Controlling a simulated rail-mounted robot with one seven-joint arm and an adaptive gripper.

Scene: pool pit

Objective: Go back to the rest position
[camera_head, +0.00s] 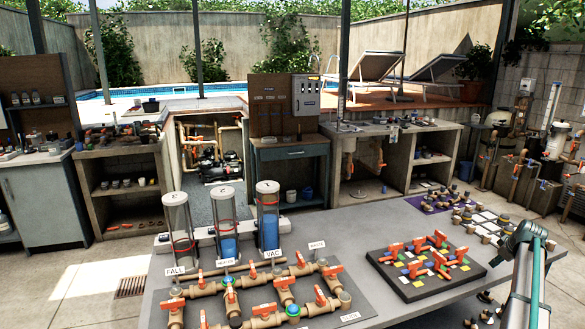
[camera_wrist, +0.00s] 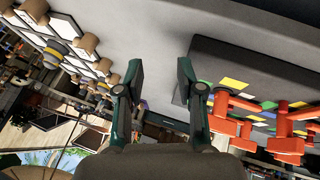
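My gripper (camera_wrist: 158,82) shows in the wrist view with its two fingers apart and nothing between them. It hangs over the grey table (camera_wrist: 150,30), beside the dark board (camera_wrist: 235,65) with orange-handled valves and coloured squares. That board shows at the right of the table in the head view (camera_head: 425,284). In the head view my arm (camera_head: 524,275) reaches in at the lower right.
A valve-and-pipe panel (camera_head: 345,318) lies at the table's front. Behind it stand three clear cylinders, including one with blue liquid (camera_head: 269,232). Small fittings and tiles (camera_head: 482,222) lie at the right; they also show in the wrist view (camera_wrist: 85,42). Bare table lies behind the dark board.

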